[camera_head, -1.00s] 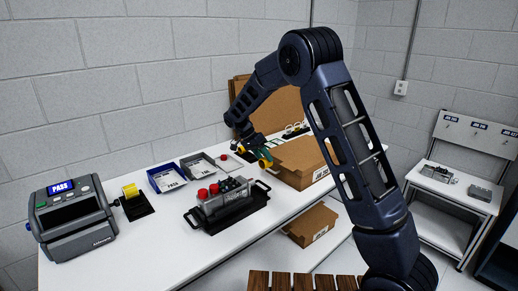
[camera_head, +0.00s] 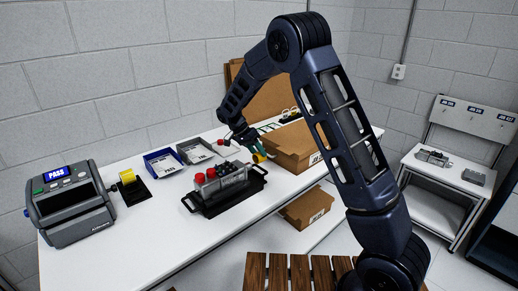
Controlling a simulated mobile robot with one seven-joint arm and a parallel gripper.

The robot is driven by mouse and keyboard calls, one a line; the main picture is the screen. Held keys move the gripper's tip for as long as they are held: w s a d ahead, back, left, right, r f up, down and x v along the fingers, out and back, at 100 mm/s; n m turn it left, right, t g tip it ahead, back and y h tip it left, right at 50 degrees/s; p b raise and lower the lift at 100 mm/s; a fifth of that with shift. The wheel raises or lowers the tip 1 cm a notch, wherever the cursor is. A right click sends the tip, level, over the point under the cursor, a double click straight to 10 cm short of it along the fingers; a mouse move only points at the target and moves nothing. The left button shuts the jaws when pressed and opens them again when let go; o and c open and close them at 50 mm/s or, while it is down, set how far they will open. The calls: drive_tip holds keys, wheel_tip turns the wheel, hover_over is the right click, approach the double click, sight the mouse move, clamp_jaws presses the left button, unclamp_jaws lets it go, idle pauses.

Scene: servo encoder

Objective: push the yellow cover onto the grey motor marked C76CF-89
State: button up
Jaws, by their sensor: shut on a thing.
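My gripper (camera_head: 254,153) is at the end of the dark blue arm, beside the left end of an open cardboard box. It is shut on a small yellow piece, the yellow cover (camera_head: 259,157), which is held above the white table. A grey block with several motors (camera_head: 230,174) sits in a black tray with handles (camera_head: 240,192), in front of and left of my gripper. The marking C76CF-89 is too small to read. The cover is apart from the motors.
A grey tester (camera_head: 72,205) reading PASS stands at the left, with a yellow roll (camera_head: 128,177) beside it. A blue bin (camera_head: 163,162) and a grey bin (camera_head: 195,151) lie behind the tray. The cardboard box (camera_head: 290,148) borders my gripper on the right.

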sight(257, 162)
drive_tip(key=shift+s+a+f, duration=0.2)
drive_tip(key=shift+f, duration=0.35)
drive_tip(key=shift+s+a+f, duration=0.15)
drive_tip(key=shift+f, duration=0.35)
drive_tip(key=shift+s+a, duration=0.4)
drive_tip(key=shift+a, duration=0.05)
drive_tip(key=shift+s+a, duration=1.45)
idle(5.0)
